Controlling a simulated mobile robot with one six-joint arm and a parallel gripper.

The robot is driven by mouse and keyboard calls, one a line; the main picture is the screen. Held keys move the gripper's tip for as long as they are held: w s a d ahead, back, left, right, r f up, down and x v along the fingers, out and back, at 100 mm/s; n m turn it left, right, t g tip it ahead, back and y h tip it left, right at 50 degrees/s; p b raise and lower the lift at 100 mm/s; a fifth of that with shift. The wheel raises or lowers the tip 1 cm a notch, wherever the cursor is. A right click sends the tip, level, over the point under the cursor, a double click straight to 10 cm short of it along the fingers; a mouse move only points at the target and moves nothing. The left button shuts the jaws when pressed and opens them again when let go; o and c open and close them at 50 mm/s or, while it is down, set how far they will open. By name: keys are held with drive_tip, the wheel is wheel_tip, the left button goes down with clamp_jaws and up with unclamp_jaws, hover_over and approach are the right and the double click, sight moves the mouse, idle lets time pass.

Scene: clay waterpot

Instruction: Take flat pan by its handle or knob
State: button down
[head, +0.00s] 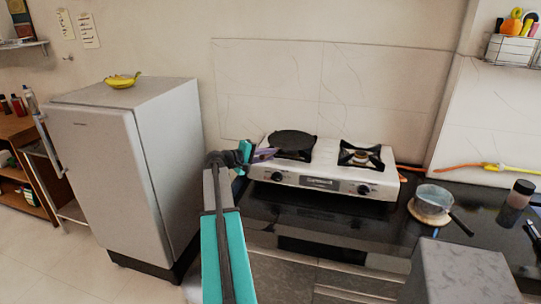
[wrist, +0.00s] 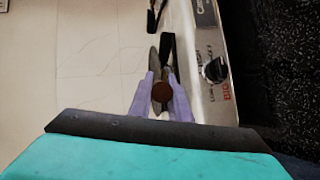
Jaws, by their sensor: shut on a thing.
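The flat pan (head: 292,140) is dark and round and sits on the left burner of the white gas stove (head: 320,184). Its handle points left toward my gripper (head: 264,154), which is at the stove's left end. In the wrist view my gripper (wrist: 161,82) has its two purple fingers on either side of the pan's handle (wrist: 162,91), whose round brown end shows between them. The gripper is shut on the handle. Most of the handle is hidden by the fingers in the head view, and only a narrow part of the pan shows in the wrist view.
The right burner (head: 361,156) is empty. A small pot (head: 433,200) stands on a round board on the dark counter to the right, near a dark-capped jar (head: 517,196). A fridge (head: 130,165) with bananas (head: 122,80) on top stands left. A tiled wall rises behind the stove.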

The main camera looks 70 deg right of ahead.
drive_tip(key=shift+r+b, duration=0.55)
drive_tip(key=shift+r, duration=1.2)
drive_tip(key=s+a+r+b, duration=0.1)
drive_tip(key=s+a+b, duration=0.2)
drive_tip(key=a, duration=1.2)
drive_tip(key=shift+s+a+r, duration=0.15)
drive_tip(key=shift+s+r, duration=0.05)
drive_tip(key=shift+s, duration=0.65)
